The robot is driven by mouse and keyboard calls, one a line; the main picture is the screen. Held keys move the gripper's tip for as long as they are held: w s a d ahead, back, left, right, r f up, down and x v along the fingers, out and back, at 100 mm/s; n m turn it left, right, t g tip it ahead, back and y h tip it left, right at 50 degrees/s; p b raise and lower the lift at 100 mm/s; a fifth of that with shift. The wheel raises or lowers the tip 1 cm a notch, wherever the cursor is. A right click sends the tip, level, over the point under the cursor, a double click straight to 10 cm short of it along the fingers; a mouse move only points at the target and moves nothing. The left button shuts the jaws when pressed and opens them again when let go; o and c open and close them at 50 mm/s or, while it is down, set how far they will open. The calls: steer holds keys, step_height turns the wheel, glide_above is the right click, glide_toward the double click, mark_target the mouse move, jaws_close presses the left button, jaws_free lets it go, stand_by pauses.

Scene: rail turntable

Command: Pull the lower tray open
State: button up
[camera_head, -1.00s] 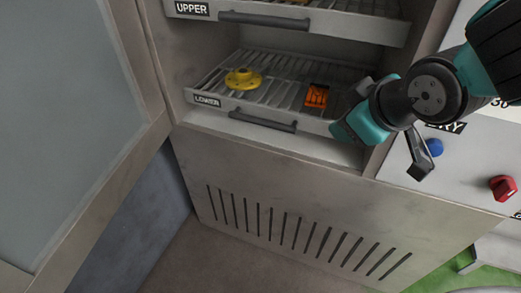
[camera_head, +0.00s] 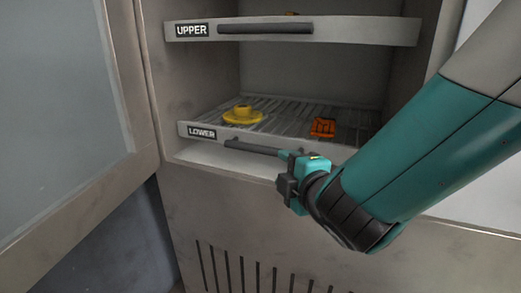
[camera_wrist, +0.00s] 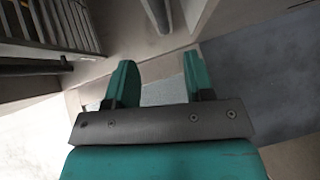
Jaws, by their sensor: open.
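The lower tray (camera_head: 190,131), labelled LOWER, is a wire rack with a pale front lip inside the open cabinet. It carries a yellow flanged part and an orange part. Its dark bar handle (camera_head: 250,147) runs along the front. My gripper (camera_head: 287,158) is in front of the tray, by the handle's right end in the head view. In the wrist view my gripper (camera_wrist: 160,82) is open with nothing between its teal fingers. A dark bar, apparently the handle (camera_wrist: 35,69), lies left of the fingers there. I cannot tell whether the gripper touches the handle.
The upper tray (camera_head: 370,33), with its own dark handle (camera_head: 265,28), is above. The cabinet door (camera_head: 70,120) stands open at the left. A slotted panel (camera_head: 225,220) is below the opening. My arm covers the right side of the head view.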

mark_target(262, 151)
steer(key=x, duration=1.3)
jaws_close()
